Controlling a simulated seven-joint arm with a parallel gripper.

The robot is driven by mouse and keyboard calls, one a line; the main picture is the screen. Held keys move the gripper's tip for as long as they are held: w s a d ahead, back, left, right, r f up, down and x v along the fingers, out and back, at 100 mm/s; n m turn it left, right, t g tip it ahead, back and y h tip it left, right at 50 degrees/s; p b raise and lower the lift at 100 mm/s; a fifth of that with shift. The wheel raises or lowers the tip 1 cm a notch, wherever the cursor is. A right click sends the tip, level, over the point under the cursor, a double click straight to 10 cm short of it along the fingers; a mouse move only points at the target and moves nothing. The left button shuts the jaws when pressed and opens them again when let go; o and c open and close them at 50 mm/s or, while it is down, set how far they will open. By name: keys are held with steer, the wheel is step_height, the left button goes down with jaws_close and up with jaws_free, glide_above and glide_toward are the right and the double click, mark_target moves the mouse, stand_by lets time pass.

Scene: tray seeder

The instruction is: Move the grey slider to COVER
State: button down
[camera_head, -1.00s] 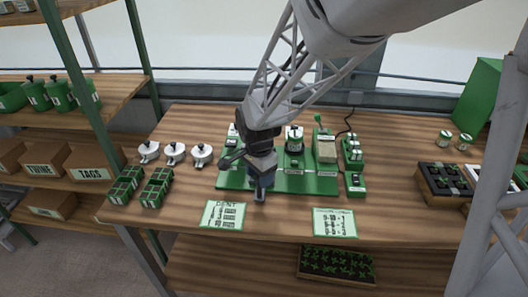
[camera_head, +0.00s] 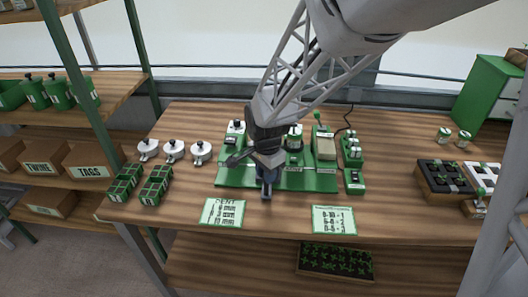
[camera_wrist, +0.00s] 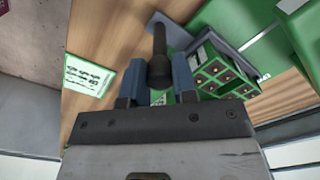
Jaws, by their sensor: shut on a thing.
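My gripper (camera_head: 267,182) is low over the front edge of the green seeder base (camera_head: 233,180), left of its middle. In the wrist view its blue fingers (camera_wrist: 158,82) are closed around a dark grey rod with a rounded end (camera_wrist: 158,62), which seems to be the grey slider's handle. A flat grey plate (camera_wrist: 182,36) lies beside the rod, next to a green tray with square cells (camera_wrist: 218,68). The slider's track and its COVER mark are hidden by my gripper and arm or too small to read.
Several white lidded pots (camera_head: 173,151) and green cell trays (camera_head: 155,186) stand to the left. Two instruction cards (camera_head: 223,212), (camera_head: 333,219) lie in front. A small green switch box (camera_head: 354,181) is right of the base. The table's right part holds dark trays (camera_head: 441,180).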

steer(key=d, duration=1.8)
steer(key=shift+d, duration=0.1)
steer(key=c, duration=1)
jaws_free()
steer(key=shift+o, duration=0.5)
steer(key=shift+r, duration=0.15)
step_height(320, 180, up, 8)
steer(key=shift+f, duration=0.25)
steer(key=shift+s, duration=0.1)
